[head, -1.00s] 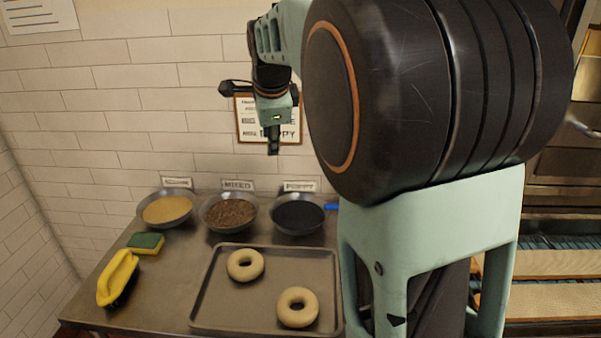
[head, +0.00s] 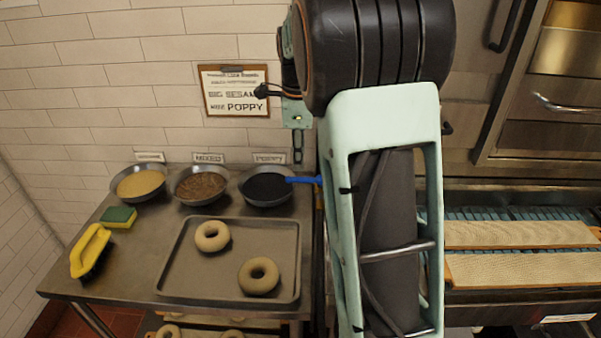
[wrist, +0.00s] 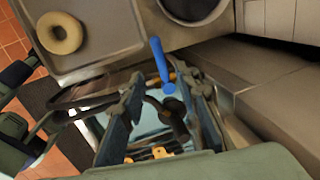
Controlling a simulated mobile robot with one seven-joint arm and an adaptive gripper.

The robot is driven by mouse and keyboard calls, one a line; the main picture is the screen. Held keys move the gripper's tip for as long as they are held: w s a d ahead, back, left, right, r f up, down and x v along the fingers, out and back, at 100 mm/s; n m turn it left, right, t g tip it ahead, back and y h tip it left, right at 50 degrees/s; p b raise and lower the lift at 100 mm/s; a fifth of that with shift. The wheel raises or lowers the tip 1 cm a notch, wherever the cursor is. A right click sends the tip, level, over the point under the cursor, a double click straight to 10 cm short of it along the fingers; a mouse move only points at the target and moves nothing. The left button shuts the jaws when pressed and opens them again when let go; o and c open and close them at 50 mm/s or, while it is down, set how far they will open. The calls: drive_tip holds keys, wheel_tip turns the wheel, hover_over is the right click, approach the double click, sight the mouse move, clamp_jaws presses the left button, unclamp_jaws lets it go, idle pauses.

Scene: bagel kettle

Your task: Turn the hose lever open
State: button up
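The blue lever (head: 303,180) sticks out level at the right edge of the poppy bowl in the head view, its right end hidden by my arm. In the wrist view the blue lever (wrist: 158,58) runs from beside the tray corner down to a round end. My gripper (wrist: 165,92) is open there, its two fingers apart. The lever's round end shows between the fingertips, with no clear contact. Dark fittings show deeper between the fingers.
A tray (head: 180,285) with two bagels lies on the steel table, below three topping bowls. A yellow-handled brush (head: 88,250) and a sponge (head: 118,217) lie at left. The tiled wall and a clipboard (head: 235,90) stand behind. Bagel boards (head: 520,235) are at right.

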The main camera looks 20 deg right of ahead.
sight(299, 178)
drive_tip(key=f, duration=0.2)
drive_tip(key=w+f, duration=0.1)
drive_tip(key=f, duration=0.4)
drive_tip(key=shift+w+d+f, duration=0.15)
drive_tip(key=shift+w+d, duration=0.05)
drive_tip(key=shift+d, duration=0.1)
drive_tip(key=shift+c, duration=0.6)
clamp_jaws()
